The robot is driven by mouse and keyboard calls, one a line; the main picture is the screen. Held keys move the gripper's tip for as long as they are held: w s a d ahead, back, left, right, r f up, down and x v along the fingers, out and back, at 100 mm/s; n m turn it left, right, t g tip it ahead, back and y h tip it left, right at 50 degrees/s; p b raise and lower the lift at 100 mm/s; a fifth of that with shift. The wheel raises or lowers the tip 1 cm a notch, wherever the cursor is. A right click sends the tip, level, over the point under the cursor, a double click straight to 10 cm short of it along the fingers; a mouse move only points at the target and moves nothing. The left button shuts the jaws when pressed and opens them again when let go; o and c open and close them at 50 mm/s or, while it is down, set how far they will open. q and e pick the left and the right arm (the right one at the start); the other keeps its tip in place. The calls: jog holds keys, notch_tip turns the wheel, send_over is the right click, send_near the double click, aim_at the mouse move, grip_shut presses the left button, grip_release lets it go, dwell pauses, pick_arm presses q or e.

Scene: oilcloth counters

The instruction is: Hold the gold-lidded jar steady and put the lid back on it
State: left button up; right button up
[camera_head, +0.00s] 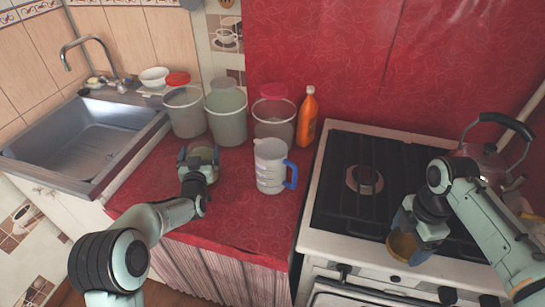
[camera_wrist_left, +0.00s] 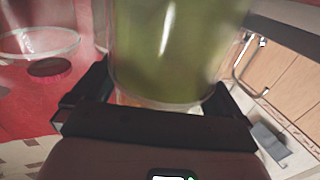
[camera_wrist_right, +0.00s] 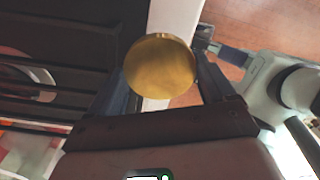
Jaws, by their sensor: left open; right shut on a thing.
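The jar (camera_head: 204,153) stands on the red counter, with greenish contents. In the left wrist view the jar (camera_wrist_left: 170,45) rises between the two fingers. My left gripper (camera_head: 198,160) is open around its sides; its fingers hide part of the jar in the head view. The gold lid (camera_head: 403,248) is in my right gripper (camera_head: 411,237), held above the front of the stove, well to the right of the jar. In the right wrist view the round gold lid (camera_wrist_right: 160,66) sits between the fingertips, its flat face showing.
A measuring jug (camera_head: 270,165) with a blue handle stands right of the jar. Several tall canisters (camera_head: 226,113) and an orange bottle (camera_head: 307,115) stand behind. The stove (camera_head: 348,230) lies to the right, with a kettle (camera_head: 488,157) at its back. The sink (camera_head: 85,140) is at the left.

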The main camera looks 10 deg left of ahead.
pick_arm(q)
jog(key=c, duration=1.5)
jog(key=shift+r, duration=0.2)
jog(key=shift+c, duration=1)
jog(key=shift+r, duration=0.1)
